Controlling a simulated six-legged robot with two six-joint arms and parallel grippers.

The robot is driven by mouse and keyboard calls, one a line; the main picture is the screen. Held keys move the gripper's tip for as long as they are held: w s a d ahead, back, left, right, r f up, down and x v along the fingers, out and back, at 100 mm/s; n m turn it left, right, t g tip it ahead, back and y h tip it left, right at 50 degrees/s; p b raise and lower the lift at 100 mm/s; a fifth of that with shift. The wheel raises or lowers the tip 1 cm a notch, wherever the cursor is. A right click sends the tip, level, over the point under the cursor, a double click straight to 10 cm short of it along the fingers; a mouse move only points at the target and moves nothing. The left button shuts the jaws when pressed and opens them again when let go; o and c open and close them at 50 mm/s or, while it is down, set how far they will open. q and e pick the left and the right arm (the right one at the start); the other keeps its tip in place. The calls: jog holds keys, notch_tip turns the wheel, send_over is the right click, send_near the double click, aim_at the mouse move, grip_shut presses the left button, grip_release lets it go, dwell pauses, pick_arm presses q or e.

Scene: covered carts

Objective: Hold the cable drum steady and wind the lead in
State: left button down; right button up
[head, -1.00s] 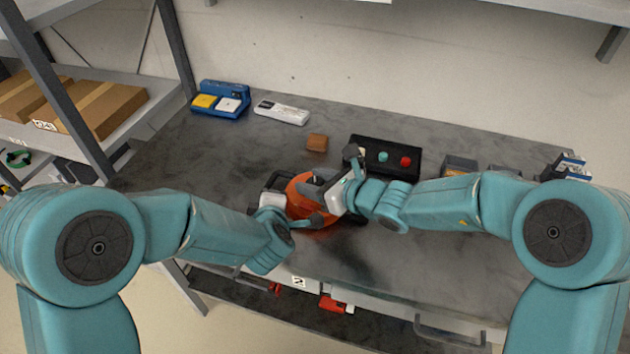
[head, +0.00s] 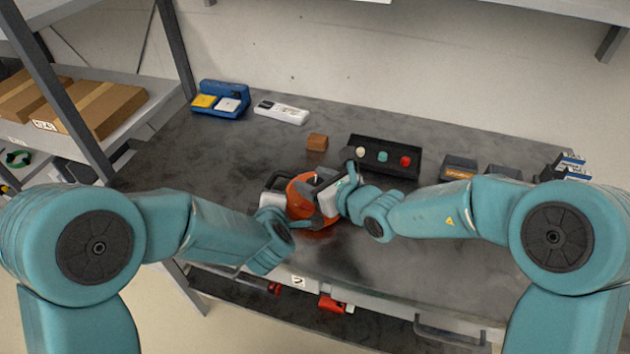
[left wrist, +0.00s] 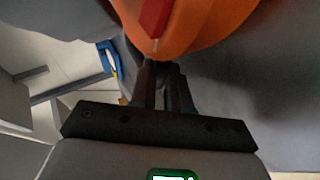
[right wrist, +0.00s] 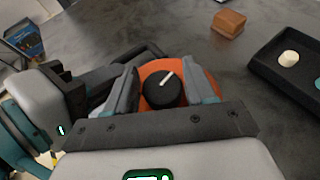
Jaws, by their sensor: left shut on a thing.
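The orange cable drum (head: 298,204) stands near the middle of the bench. Its orange side (left wrist: 205,22) fills the top of the left wrist view, with a red part on it. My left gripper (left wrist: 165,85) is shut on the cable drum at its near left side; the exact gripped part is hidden. In the right wrist view the drum has a dark round knob (right wrist: 164,89) with a white line. My right gripper (right wrist: 162,85) is open over the drum, one finger on either side of the knob. I cannot tell whether they touch it.
A black tray (head: 375,171) with white, teal and red round pieces lies behind the drum to the right. A brown block (head: 317,142) is behind it. A blue holder (head: 221,98) and a white strip (head: 281,112) lie at the back left. The bench front right is clear.

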jog(key=shift+s, duration=0.1)
jog(key=v, duration=1.2)
jog(key=shift+o, duration=0.3)
